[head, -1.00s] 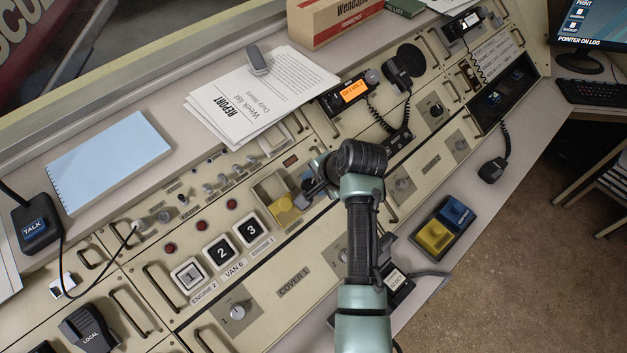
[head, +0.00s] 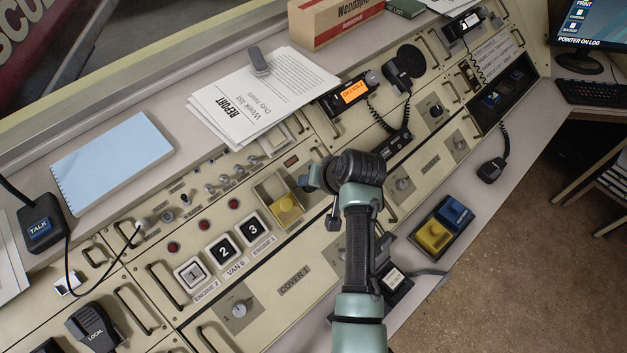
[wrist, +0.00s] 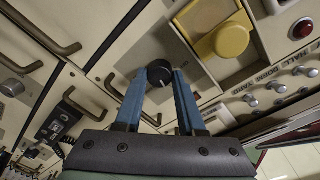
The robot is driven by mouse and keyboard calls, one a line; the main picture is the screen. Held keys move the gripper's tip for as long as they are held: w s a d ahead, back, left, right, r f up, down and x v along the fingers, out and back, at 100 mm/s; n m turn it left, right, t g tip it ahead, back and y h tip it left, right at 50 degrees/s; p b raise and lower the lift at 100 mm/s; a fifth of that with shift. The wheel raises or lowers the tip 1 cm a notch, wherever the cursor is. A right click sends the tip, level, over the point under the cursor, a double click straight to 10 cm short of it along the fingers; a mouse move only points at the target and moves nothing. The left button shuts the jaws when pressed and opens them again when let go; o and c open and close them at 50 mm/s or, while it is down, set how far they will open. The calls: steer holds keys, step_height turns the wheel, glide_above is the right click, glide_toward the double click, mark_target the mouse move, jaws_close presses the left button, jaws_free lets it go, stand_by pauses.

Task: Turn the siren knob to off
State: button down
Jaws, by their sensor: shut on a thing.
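A round black knob (wrist: 159,70) with a small pale mark on its lower edge sits on the cream console panel in the wrist view. The blue fingers of my gripper (wrist: 160,82) are on either side of it and shut on it.
A yellow button (head: 288,208) in a recessed box is close to my gripper; it also shows in the wrist view (wrist: 228,40). A radio with an orange screen (head: 353,92) and a corded handset (head: 398,141) are beyond. Bar handles (wrist: 63,47) stand out from the panels.

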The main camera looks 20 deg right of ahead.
steer(key=n, duration=0.3)
steer(key=shift+n, duration=0.4)
steer(key=n+b, duration=0.1)
steer(key=n, duration=0.2)
steer(key=shift+n, duration=0.3)
steer(key=n+b, duration=0.1)
steer(key=n, duration=0.1)
steer(key=n+b, duration=0.1)
steer(key=n, duration=0.1)
steer(key=shift+a+t+y, duration=0.1)
steer(key=shift+t+y, duration=0.2)
steer(key=shift+s+n+b, duration=0.1)
steer(key=shift+n+b, duration=0.4)
steer(key=shift+n, duration=1.1)
steer(key=c, duration=0.5)
jaws_free()
